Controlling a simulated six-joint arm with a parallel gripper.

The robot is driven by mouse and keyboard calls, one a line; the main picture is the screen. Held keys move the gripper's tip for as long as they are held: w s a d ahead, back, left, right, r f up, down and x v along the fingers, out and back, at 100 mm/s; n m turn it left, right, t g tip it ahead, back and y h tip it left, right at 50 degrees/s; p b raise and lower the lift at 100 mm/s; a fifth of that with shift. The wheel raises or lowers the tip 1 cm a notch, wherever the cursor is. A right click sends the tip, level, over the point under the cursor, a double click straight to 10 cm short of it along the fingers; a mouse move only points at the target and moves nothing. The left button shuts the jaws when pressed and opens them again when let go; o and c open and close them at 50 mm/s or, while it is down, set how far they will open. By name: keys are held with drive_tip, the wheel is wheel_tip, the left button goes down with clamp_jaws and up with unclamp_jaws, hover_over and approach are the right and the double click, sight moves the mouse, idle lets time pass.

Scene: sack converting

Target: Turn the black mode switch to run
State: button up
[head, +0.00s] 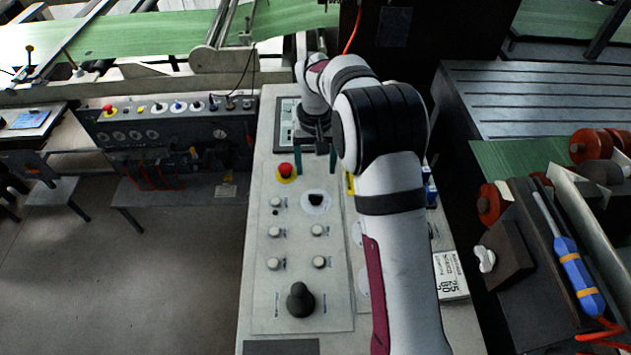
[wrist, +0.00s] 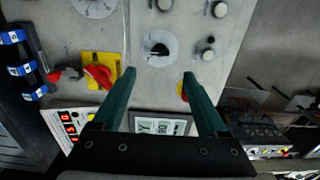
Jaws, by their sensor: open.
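The black mode switch (head: 316,198) sits on a round white plate on the sloping grey control panel (head: 262,235). In the wrist view the black switch (wrist: 157,48) shows on its white disc, just beyond the fingertips and between their lines. Its pointer direction is too small to read surely. My gripper (head: 316,172) is open and empty above the panel, a little toward the far side of the switch. In the wrist view the two green fingers of my gripper (wrist: 158,76) are wide apart, with nothing between them.
A red emergency button (head: 286,170) on yellow stands left of the switch. A red-handled yellow switch (wrist: 100,72) lies on the other side. Several white push buttons (head: 275,232) and a black joystick (head: 300,300) stand nearer. A display (wrist: 162,126) is behind the fingers.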

sight(316, 195)
wheel_tip(316, 195, down, 10)
drive_tip(key=shift+f, duration=0.15)
clamp_jaws()
idle(0.3)
drive_tip(key=shift+m, duration=0.4)
drive_tip(key=m, duration=0.3)
drive_tip(key=shift+m, duration=2.5)
